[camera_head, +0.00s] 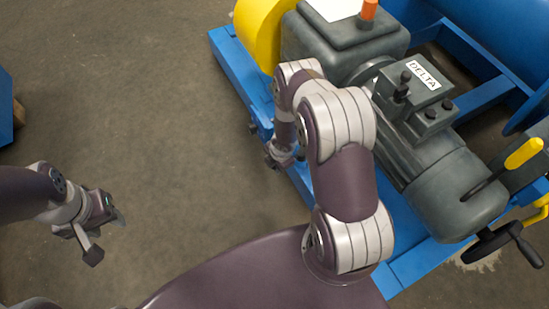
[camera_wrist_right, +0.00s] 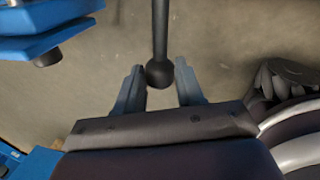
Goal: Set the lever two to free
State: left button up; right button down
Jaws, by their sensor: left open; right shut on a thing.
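In the right wrist view a dark lever rod (camera_wrist_right: 160,25) ends in a round black knob (camera_wrist_right: 159,75). My right gripper (camera_wrist_right: 159,69) has its two fingers on either side of this knob and is shut on it. In the head view my right gripper (camera_head: 279,160) is low beside the near edge of the blue machine frame (camera_head: 237,75), and my arm hides most of the lever there. I cannot read any lever number or position label. My left gripper (camera_head: 106,237) is open and empty above the bare floor at the left.
The grey gearbox (camera_head: 350,45), a DELTA block (camera_head: 425,80) and a motor (camera_head: 450,190) sit on the blue frame. A yellow-handled lever (camera_head: 524,153) and a crank wheel (camera_head: 490,245) stand at the right. The floor at the left is mostly clear.

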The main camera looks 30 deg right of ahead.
jog(key=shift+s+n, duration=0.3)
jog(key=c, duration=0.7)
grip_release()
jog(key=shift+r+p, duration=0.3)
jog(key=shift+r, duration=0.1)
jog(key=r+p, duration=0.2)
jog(key=r, duration=0.2)
jog(key=s+r+p, duration=0.1)
jog(key=r+p, duration=0.1)
jog(key=r, duration=0.1)
jog(key=s+r+p, duration=0.1)
jog(key=r+p, duration=0.1)
jog(key=r, duration=0.2)
jog(key=shift+s+d+r, duration=0.2)
jog(key=shift+d+r, duration=0.1)
